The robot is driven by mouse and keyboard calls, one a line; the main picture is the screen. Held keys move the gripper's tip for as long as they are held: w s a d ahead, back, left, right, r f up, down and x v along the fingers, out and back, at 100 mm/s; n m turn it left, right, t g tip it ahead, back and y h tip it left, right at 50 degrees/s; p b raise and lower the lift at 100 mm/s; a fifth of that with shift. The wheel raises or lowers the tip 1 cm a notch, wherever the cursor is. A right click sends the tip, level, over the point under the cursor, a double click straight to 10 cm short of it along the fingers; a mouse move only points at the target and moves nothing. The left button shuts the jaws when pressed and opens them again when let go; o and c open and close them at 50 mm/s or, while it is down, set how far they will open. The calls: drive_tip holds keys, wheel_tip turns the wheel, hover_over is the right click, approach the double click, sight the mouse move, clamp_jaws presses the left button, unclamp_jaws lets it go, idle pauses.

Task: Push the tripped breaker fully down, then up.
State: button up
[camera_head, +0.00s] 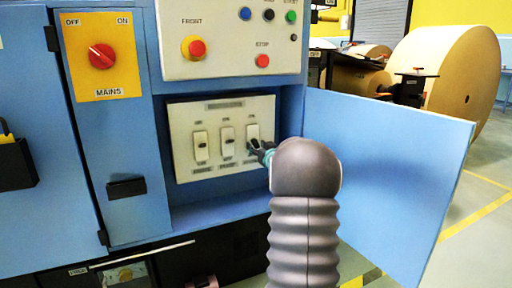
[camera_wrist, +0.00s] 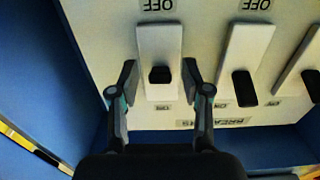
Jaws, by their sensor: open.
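A white breaker panel (camera_head: 221,105) sits in an open blue cabinet recess, with three breakers in a row marked ON above and OFF below. The wrist view shows the panel upside down. My gripper (camera_head: 264,152) is at the rightmost breaker (camera_head: 253,131), which is the left one in the wrist view (camera_wrist: 159,40). Its black lever (camera_wrist: 160,75) stands nearer the slot's middle than the neighbouring lever (camera_wrist: 243,88), which is closer to its ON end. My gripper's open fingers (camera_wrist: 159,80) straddle this breaker, one each side, with no clear contact. My forearm hides the panel's lower right.
The blue cabinet door (camera_head: 385,170) hangs open to the right, close to my arm. A control panel with buttons (camera_head: 230,40) is above the recess. A red MAINS switch (camera_head: 102,56) is at the left. Large kraft rolls (camera_head: 447,75) stand behind.

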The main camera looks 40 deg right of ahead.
drive_tip(key=shift+w+d, duration=0.1)
drive_tip(key=shift+w, duration=0.35)
clamp_jaws()
drive_tip(key=shift+r, duration=0.1)
